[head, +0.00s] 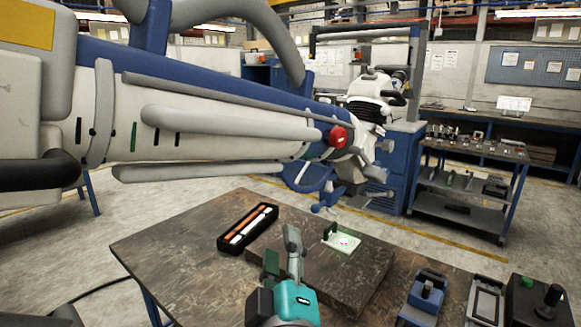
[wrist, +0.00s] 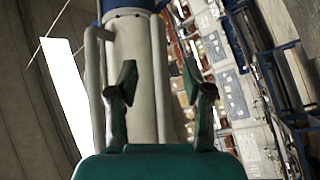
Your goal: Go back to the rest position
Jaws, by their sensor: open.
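My gripper (head: 283,257) is in the lower middle of the head view, teal at its body with grey and dark green fingers pointing up. It is in front of the dark work table (head: 190,240). In the wrist view my gripper (wrist: 160,85) has its two fingers spread apart with nothing between them.
A black tray (head: 248,228) with white and orange sticks lies on the table. A blue device (head: 427,290) and a dark control box (head: 537,298) stand at the lower right. A shelf cart (head: 470,185) stands behind.

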